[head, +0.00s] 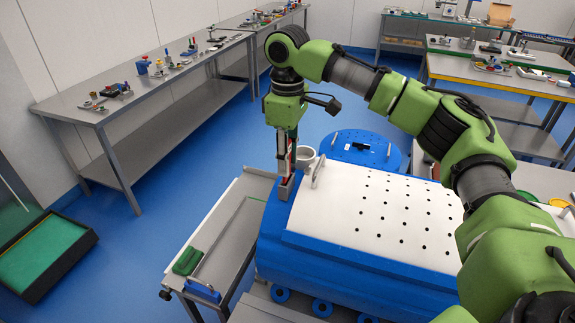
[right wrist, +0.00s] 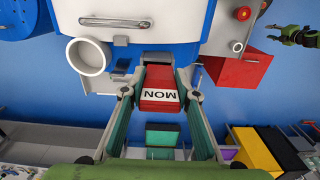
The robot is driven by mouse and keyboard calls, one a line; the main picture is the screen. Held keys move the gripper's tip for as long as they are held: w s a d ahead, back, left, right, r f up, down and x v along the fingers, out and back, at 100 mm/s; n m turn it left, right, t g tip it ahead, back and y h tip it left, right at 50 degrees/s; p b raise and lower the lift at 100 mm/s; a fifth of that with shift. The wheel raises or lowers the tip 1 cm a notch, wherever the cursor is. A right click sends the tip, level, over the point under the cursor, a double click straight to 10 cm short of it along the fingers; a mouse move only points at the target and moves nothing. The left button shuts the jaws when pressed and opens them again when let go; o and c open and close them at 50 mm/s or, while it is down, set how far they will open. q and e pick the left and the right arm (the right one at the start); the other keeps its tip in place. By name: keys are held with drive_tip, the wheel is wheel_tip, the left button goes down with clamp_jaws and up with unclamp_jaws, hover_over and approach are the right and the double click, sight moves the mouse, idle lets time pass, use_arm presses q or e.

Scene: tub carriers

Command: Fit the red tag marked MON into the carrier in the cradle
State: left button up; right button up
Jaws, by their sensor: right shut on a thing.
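The red tag (right wrist: 160,78) has a white panel lettered MON. My right gripper (right wrist: 160,82) is shut on it, a finger on each side.
A round blue lid-like piece (head: 362,147) and a white ring (head: 305,156) are beside the carrier's far end. A narrow grey bench (head: 222,235) stands left of it, with a green block (head: 187,261) and a blue block (head: 202,291).

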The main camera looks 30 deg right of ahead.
sight(287, 179)
drive_tip(key=f+p, duration=0.2)
drive_tip(key=f, duration=0.1)
drive_tip(key=shift+w, duration=0.3)
drive_tip(key=shift+d+f, duration=0.1)
drive_tip(key=shift+f, duration=0.35)
drive_tip(key=shift+f, duration=0.1)
drive_tip(key=shift+f, duration=0.1)
drive_tip(key=shift+s+f, duration=0.4)
drive_tip(key=shift+f, duration=0.1)
drive_tip(key=o, duration=0.9)
drive_tip(key=shift+w+f, duration=0.1)
drive_tip(key=shift+w, duration=0.05)
drive_tip(key=shift+w+f, duration=0.1)
drive_tip(key=shift+w, duration=0.05)
